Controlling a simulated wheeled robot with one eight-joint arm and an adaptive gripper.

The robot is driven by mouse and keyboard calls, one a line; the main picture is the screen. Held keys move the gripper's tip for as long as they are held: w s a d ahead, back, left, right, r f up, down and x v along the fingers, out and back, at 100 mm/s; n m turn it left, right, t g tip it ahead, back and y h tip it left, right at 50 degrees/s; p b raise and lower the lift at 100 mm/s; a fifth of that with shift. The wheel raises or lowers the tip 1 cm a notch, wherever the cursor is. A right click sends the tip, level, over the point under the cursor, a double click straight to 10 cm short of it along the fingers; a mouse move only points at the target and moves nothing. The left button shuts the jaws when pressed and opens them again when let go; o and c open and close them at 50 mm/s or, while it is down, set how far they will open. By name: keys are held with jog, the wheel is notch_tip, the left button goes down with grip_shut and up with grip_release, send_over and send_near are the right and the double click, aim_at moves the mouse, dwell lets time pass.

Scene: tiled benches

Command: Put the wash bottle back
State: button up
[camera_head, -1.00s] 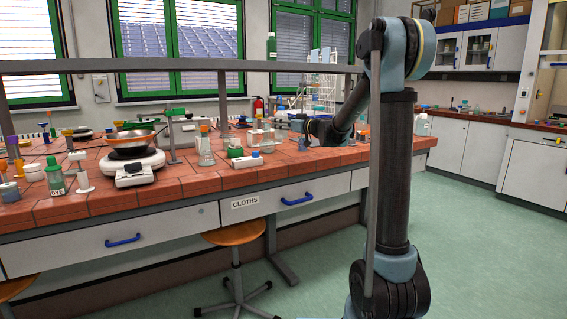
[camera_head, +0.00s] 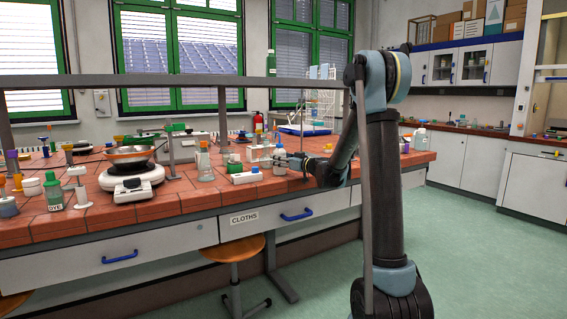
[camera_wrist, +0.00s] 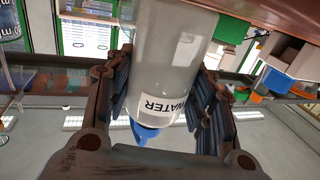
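The wash bottle (camera_wrist: 172,60) is a pale, whitish bottle with a WATER label and a blue cap. In the wrist view it stands between the two dark fingers of my gripper (camera_wrist: 165,95), which press close on both sides, so my gripper looks shut on it. The picture is upside down there, with the cap low and the bench at the top. In the head view the bottle (camera_head: 280,164) is small, at the left end of my gripper (camera_head: 292,162), low over the bench near its front edge. Whether its base touches the bench cannot be told.
A rack of tubes (camera_head: 258,155) and a green-and-white item (camera_head: 245,177) are close left of the bottle. A flask (camera_head: 204,163) and a hotplate with a pan (camera_head: 130,187) stand further left on the tiled bench (camera_head: 225,190). A blue-based rack (camera_head: 308,130) is behind.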

jog(key=shift+f, duration=0.1)
jog(key=o, duration=0.6)
jog(key=shift+f, duration=0.1)
jog(key=v, duration=1.8)
jog(key=s+f+m+g+h, duration=0.2)
jog(key=s+f+g+h, duration=0.15)
jog(key=s, duration=0.65)
jog(key=s+f+m+g+h, duration=0.1)
jog(key=s+f+g+h, duration=0.3)
jog(key=s, duration=0.6)
jog(key=s+d+f+m+h, duration=0.2)
jog(key=s+d+f, duration=0.2)
jog(key=s, duration=0.3)
jog(key=s+d+f+m+g+h, duration=0.1)
jog(key=s+d+f+m+h, duration=0.1)
jog(key=s+d+f, duration=0.2)
jog(key=s+d+f+m+g+h, duration=0.1)
jog(key=s+d+f, duration=0.4)
jog(key=s, duration=0.5)
jog(key=shift+d+m+h, duration=0.65)
jog(key=shift+d+m, duration=0.25)
jog(key=shift+d, duration=0.1)
